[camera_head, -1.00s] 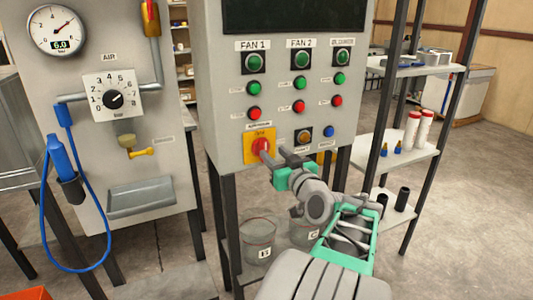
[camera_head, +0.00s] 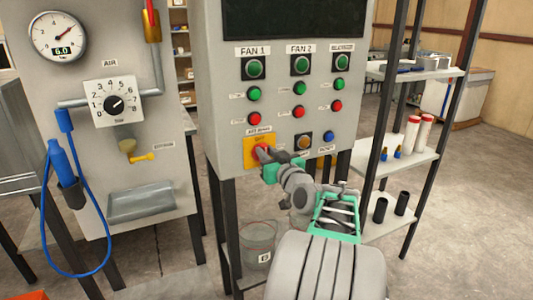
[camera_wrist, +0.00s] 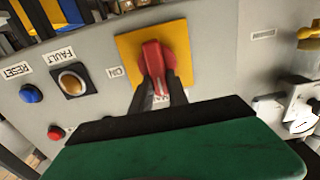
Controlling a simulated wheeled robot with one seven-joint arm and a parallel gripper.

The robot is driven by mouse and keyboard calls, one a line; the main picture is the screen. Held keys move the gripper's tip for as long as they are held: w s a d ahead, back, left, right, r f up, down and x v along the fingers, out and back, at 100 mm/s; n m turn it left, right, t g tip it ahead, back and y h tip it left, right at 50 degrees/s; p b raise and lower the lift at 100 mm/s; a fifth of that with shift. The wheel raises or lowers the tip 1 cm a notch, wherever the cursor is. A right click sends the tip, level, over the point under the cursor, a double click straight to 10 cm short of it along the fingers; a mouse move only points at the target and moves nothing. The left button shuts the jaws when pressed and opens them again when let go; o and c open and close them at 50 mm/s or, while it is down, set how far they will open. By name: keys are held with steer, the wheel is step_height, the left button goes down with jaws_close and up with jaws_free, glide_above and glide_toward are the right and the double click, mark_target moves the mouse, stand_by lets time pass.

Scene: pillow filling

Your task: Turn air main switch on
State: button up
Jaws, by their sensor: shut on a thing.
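The air main switch is a red rotary knob on a yellow plate (camera_head: 252,143) at the lower left of the grey control panel. In the wrist view the red knob (camera_wrist: 152,62) stands out from its yellow plate (camera_wrist: 178,36), seen from a turned angle. My gripper (camera_head: 266,153) reaches it from the lower right. Its two dark fingers (camera_wrist: 158,88) lie on either side of the knob's lower part and are shut on it. The fingers hide part of the label by the plate.
The control panel (camera_head: 222,112) carries several green and red buttons, an orange fault button (camera_head: 303,142) and a blue reset button (camera_head: 328,137) beside my gripper. An air panel with a gauge (camera_head: 58,37) and dial (camera_head: 115,102) stands left. A shelf (camera_head: 400,155) stands right.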

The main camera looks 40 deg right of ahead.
jaws_close()
steer(key=m, duration=0.4)
steer(key=shift+s+d+m, duration=0.15)
steer(key=shift+d+m, duration=0.15)
steer(key=shift+d, duration=0.1)
steer(key=shift+s+d+f+m+p, duration=0.1)
steer(key=shift+d+f+m+p, duration=0.15)
steer(key=shift+m+p, duration=1.35)
steer(key=shift+d+f+m+p, duration=0.1)
steer(key=shift+f+m+p, duration=0.25)
steer(key=shift+m, duration=2.5)
steer(key=shift+s+d+f+m+p, duration=0.1)
steer(key=shift+d+f+m+p, duration=0.15)
steer(key=shift+m+p, duration=1.35)
steer(key=shift+f+m+b, duration=0.1)
steer(key=shift+m+b, duration=0.5)
steer(key=shift+m, duration=0.15)
